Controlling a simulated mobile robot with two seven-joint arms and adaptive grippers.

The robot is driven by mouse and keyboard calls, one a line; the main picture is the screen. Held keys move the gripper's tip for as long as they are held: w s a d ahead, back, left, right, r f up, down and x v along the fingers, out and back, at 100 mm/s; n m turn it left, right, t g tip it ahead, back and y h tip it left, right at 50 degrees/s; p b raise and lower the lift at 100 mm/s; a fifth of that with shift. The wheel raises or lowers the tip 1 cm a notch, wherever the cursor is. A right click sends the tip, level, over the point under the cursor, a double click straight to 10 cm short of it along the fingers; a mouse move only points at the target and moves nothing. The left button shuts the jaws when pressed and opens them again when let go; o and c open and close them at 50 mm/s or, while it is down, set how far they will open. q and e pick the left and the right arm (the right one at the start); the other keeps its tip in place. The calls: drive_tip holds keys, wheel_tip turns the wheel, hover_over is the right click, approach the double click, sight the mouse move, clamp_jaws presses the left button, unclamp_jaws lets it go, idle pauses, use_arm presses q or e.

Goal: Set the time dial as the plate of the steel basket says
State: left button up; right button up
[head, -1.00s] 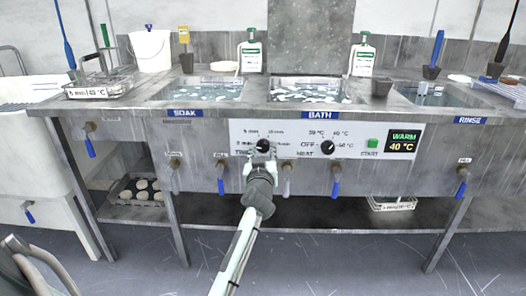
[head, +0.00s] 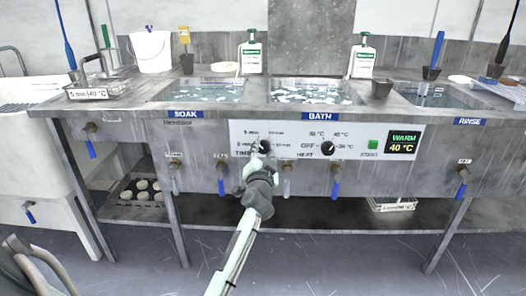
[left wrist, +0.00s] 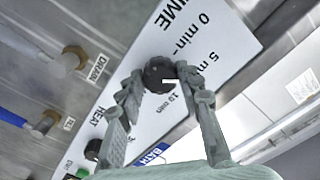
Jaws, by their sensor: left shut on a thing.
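The time dial (head: 263,146) is a round black knob on the white control panel (head: 290,134). In the left wrist view the dial (left wrist: 158,73) lies between the fingertips of my left gripper (left wrist: 160,80), which is shut on it. The dial's white mark faces right in that view, towards the printed 5 min and 10 min side; which label it meets exactly is unclear. In the head view my left gripper (head: 262,158) partly covers the dial. The steel basket (head: 100,84) stands at the left; its plate (head: 88,93) reads 5 min, 40 °C. My right gripper is not in view.
The black heat dial (head: 327,148) is right of the time dial, beside the green start button (head: 373,144) and a display (head: 403,142) reading WARM 40 °C. Blue-handled taps (head: 221,180) stick out below the panel. Water-filled basins (head: 307,92) lie above.

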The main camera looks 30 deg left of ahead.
use_arm(q)
drive_tip(key=shift+r+m, duration=0.1)
drive_tip(key=shift+m, duration=0.6)
drive_tip(key=o, duration=1.2)
drive_tip(key=shift+c, duration=0.2)
drive_tip(key=v, duration=0.7)
drive_tip(key=shift+s, duration=0.2)
drive_tip(key=shift+d, duration=0.1)
